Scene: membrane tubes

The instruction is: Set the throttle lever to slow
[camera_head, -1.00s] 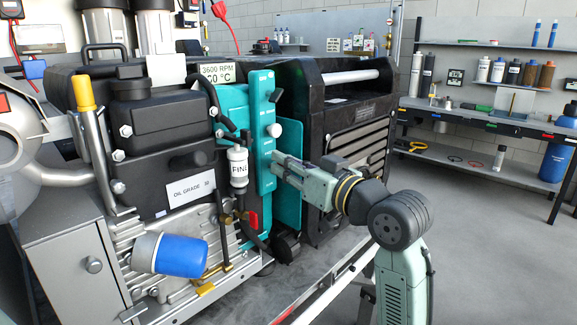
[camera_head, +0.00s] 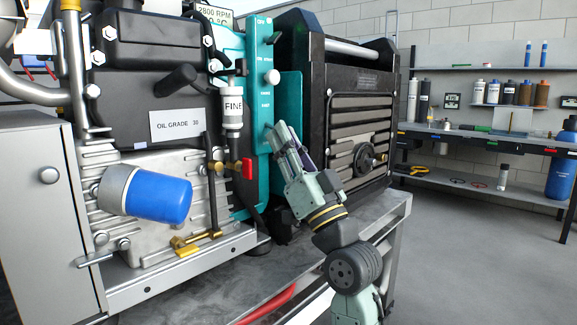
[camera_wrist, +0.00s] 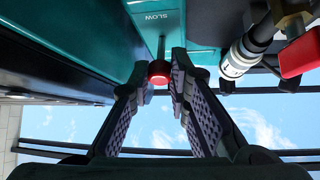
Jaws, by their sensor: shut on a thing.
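The throttle lever (camera_wrist: 159,72) is a thin stem with a red knob. My gripper (camera_head: 275,134) is at the lower right part of this panel. In the wrist view its two fingertips (camera_wrist: 160,66) sit on either side of the red knob, shut on it. In the head view the gripper hides the knob. The readout (camera_head: 215,14) above the engine shows 2800 RPM and is partly cut off.
A white round knob (camera_head: 271,77) stands out higher on the panel. A red valve handle (camera_head: 247,168) and the FINE filter (camera_head: 232,105) are close to the left. A black generator housing (camera_head: 345,120) stands on the right. The floor at the right is clear.

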